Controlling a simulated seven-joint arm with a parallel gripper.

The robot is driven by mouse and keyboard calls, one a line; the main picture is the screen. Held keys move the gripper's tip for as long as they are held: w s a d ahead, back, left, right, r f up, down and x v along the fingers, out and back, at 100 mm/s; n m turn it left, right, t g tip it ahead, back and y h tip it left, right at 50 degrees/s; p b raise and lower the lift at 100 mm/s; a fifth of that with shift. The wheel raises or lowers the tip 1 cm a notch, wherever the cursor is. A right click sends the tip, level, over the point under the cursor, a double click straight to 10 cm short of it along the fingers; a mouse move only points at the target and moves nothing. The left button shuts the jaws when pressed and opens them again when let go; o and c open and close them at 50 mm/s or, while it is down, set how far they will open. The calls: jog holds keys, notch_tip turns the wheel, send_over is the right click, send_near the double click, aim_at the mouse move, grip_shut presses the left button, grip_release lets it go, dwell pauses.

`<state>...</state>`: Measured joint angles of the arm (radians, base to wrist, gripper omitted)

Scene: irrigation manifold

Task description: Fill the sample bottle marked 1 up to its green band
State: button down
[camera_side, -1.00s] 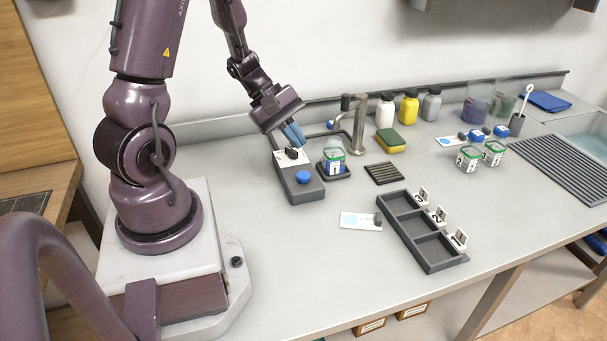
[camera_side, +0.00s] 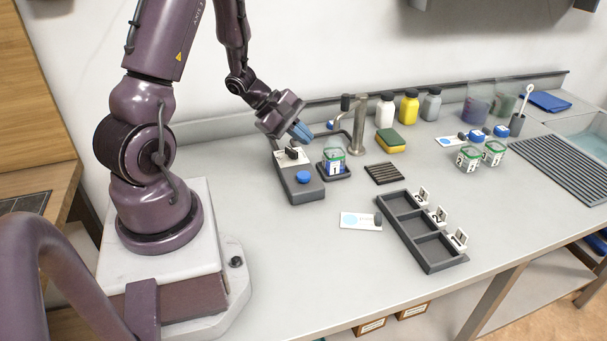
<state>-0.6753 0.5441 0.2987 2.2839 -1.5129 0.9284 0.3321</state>
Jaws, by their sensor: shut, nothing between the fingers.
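The sample bottle marked 1 (camera_side: 334,164) stands upright on a small dark pad (camera_side: 343,178) by the metal tap (camera_side: 359,125). Its green band is near the top; blue shows lower down around the white label, but the exact level is too small to read. Left of it is a grey control box (camera_side: 306,192) with a black knob (camera_side: 292,153) on a white plate and a blue button (camera_side: 303,176). My gripper (camera_side: 303,133) is shut and empty, with its blue fingers above the back of the box, apart from the bottle.
Bottles 2 (camera_side: 468,159) and 3 (camera_side: 493,153) stand at the right. A dark three-slot rack (camera_side: 432,266) with number tags and a white card (camera_side: 356,221) lie in front. A sponge (camera_side: 389,141) and several capped bottles stand behind.

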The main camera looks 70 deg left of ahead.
aim_at(302, 176)
jog(key=shift+f, duration=3.5)
jog(key=shift+f, duration=0.4)
jog(key=shift+f, duration=0.55)
dwell(3.5)
